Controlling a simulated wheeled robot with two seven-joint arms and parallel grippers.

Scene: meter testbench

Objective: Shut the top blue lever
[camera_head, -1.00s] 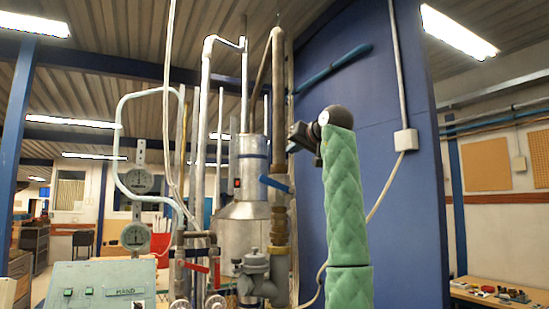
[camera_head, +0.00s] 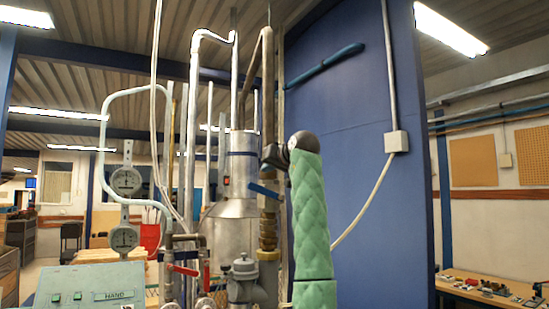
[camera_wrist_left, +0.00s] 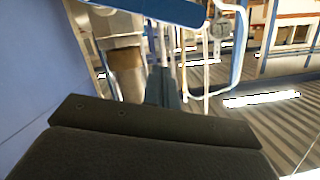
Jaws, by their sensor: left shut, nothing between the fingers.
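A blue lever (camera_head: 264,190) sits on the vertical pipe above a brass fitting (camera_head: 268,228), slanting slightly down to the right. A longer blue bar (camera_head: 325,65) slants higher up, in front of the blue wall. My left gripper (camera_head: 268,157) is shut and empty, just above the lower lever and in front of the pipe; I cannot tell whether it touches either. In the left wrist view, a wide blue lever (camera_wrist_left: 165,10) crosses the top edge, beyond the shut dark fingers (camera_wrist_left: 162,88). My right gripper is out of view.
Two round gauges (camera_head: 125,182) and a control box (camera_head: 92,284) stand left. Red-handled valves (camera_head: 184,269) and a grey metal valve (camera_head: 244,280) lie below the lever. A metal tank (camera_head: 228,222) is behind the pipes. The blue wall (camera_head: 370,200) is right of my arm.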

